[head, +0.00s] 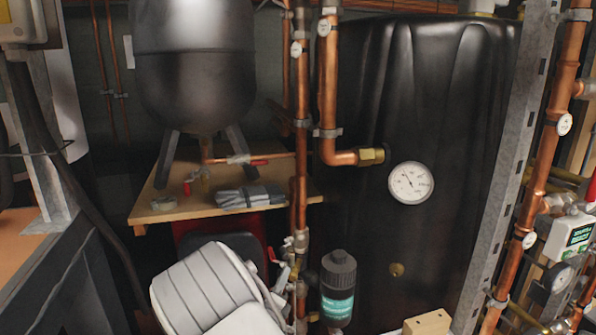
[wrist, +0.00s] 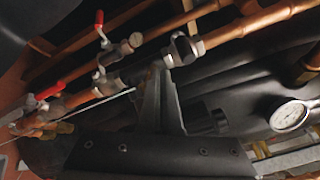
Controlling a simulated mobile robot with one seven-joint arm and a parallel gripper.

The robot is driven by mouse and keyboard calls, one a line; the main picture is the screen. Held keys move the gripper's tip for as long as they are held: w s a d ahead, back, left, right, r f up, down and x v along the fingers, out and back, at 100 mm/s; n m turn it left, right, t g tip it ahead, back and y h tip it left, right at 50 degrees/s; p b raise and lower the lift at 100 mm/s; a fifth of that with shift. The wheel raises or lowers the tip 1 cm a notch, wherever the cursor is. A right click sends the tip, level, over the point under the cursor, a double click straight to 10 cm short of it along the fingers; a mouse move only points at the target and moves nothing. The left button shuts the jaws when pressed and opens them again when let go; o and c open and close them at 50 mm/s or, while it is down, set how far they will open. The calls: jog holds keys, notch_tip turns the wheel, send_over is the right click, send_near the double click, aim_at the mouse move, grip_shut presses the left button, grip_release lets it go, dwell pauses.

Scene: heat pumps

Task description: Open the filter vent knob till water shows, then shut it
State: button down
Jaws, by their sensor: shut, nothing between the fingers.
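The filter (head: 338,290) is a dark canister with a teal label, low in the middle of the head view. Its ribbed black top (head: 339,258) faces up. I cannot pick out a separate vent knob on it, and no water shows. My gripper (wrist: 160,72) is in the wrist view, its grey fingers together and empty, with the tips close to the copper pipe and its fittings. I cannot tell whether they touch. In the head view my white arm covers the lower left, and the fingers cannot be made out. A dark ribbed part (wrist: 208,121) right of the fingers may be the filter.
A black tank (head: 440,130) with a round gauge (head: 410,183) stands behind the filter. Vertical copper pipes (head: 301,150) run just left of it. A wooden shelf (head: 160,203) holds a folded grey cloth (head: 250,196). Red-handled valves (wrist: 99,20) sit along the pipes.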

jog(key=shift+w+d, duration=0.1)
jog(key=shift+w, duration=0.1)
jog(key=shift+d+f, duration=0.25)
jog(key=shift+f, duration=0.1)
dwell(0.8)
jog(key=shift+a+f+p, duration=0.3)
jog(key=shift+f+p, duration=0.3)
jog(key=shift+p, duration=0.05)
jog(key=a+p+v, duration=0.1)
jog(key=p+v, duration=0.1)
jog(key=v, duration=0.4)
jog(key=shift+r, duration=0.25)
dwell(0.3)
jog(key=shift+w, duration=0.1)
dwell(0.8)
